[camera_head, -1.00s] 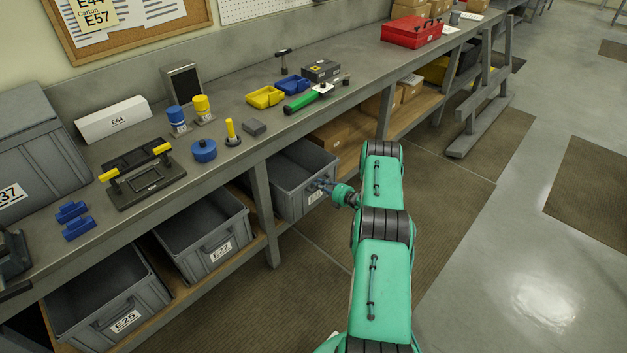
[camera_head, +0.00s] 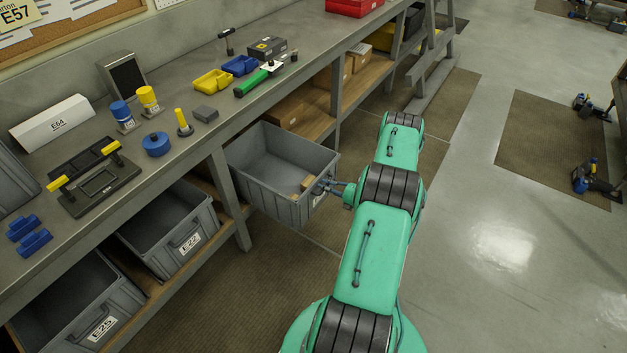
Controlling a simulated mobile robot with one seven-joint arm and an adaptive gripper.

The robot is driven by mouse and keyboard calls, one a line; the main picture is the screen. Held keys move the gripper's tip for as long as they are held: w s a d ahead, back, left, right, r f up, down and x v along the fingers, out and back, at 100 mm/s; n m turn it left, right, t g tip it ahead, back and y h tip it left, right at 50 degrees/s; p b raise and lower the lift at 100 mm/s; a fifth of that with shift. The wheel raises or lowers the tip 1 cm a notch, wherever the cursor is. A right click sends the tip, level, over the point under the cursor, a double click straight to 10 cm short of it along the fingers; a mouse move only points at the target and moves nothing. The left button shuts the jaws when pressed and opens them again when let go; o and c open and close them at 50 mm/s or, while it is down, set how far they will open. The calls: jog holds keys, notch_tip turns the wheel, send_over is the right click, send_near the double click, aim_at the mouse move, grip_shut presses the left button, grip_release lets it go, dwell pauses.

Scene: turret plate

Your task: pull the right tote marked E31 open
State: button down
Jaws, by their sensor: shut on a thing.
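The right grey tote (camera_head: 262,192) is pulled well out from the shelf under the bench, beyond the bench leg. Its inside shows, with a small tan box (camera_head: 308,183) near the front wall. Its label is mostly hidden by my gripper, so I cannot read the marking. My gripper (camera_head: 327,187) is at the tote's front wall, shut on its front edge or handle. The green arm reaches to it from the lower right. The exact finger contact is too small to see.
Totes marked E22 (camera_head: 166,232) and E25 (camera_head: 73,303) stand left on the lower shelf. A bench leg (camera_head: 229,195) stands beside the pulled tote. Tools and bins lie on the workbench (camera_head: 200,135).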

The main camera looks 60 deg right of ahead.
jog(key=shift+d+v, duration=0.15)
jog(key=shift+v, duration=0.8)
jog(key=shift+d+v, duration=0.1)
jog(key=shift+v, duration=0.85)
jog(key=shift+f, duration=0.1)
jog(key=c, duration=1.5)
grip_release()
jog(key=shift+c, duration=0.2)
jog(key=shift+a+f, duration=0.1)
jog(key=shift+f, duration=0.05)
jog(key=shift+s, duration=0.1)
jog(key=v, duration=1.2)
